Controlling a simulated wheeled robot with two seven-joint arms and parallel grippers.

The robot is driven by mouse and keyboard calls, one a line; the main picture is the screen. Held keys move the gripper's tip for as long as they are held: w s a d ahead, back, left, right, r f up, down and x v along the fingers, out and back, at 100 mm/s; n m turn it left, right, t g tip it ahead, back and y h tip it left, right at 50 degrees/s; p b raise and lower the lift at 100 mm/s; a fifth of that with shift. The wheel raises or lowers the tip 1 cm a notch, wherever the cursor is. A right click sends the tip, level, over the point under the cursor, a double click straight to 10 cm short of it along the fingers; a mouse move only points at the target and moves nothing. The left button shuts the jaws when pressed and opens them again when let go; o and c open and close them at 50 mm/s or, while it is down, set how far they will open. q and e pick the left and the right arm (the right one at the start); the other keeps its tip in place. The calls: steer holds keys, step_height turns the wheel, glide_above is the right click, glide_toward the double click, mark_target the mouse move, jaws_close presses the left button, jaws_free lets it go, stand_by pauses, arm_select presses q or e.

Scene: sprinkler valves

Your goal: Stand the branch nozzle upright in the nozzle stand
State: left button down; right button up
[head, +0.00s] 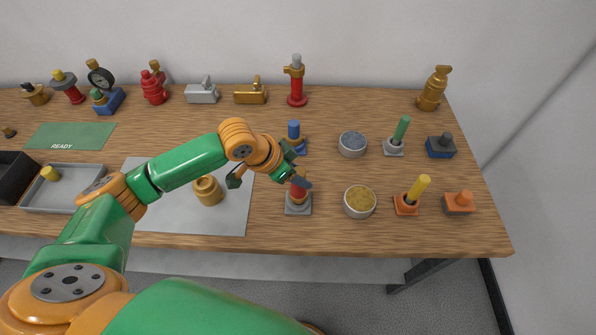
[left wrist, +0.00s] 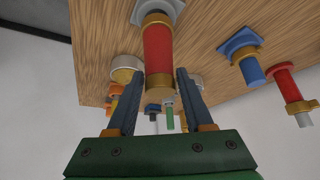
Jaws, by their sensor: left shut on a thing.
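The branch nozzle, red with brass-coloured bands, stands upright at the grey square nozzle stand (head: 299,209). In the head view its red body (head: 298,194) shows just below my left gripper (head: 300,181). In the left wrist view the red body (left wrist: 158,50) runs between the fingers of my left gripper (left wrist: 160,82) to the pale grey stand (left wrist: 171,9). My left gripper is shut on the nozzle near its brass end. A brass ring sits at the stand; how deep the nozzle is seated is hidden. My right gripper is not in view.
A blue fitting (head: 293,130) on a blue base stands just behind. A brass cylinder (head: 208,190) sits on the grey mat (head: 160,222) to the left. Several valves line the table's back.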

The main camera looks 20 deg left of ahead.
arm_select(q)
steer(key=shift+f, duration=0.75)
steer(key=shift+c, duration=1)
jaws_free()
steer(key=p+v, duration=0.5)
steer(key=v, duration=0.3)
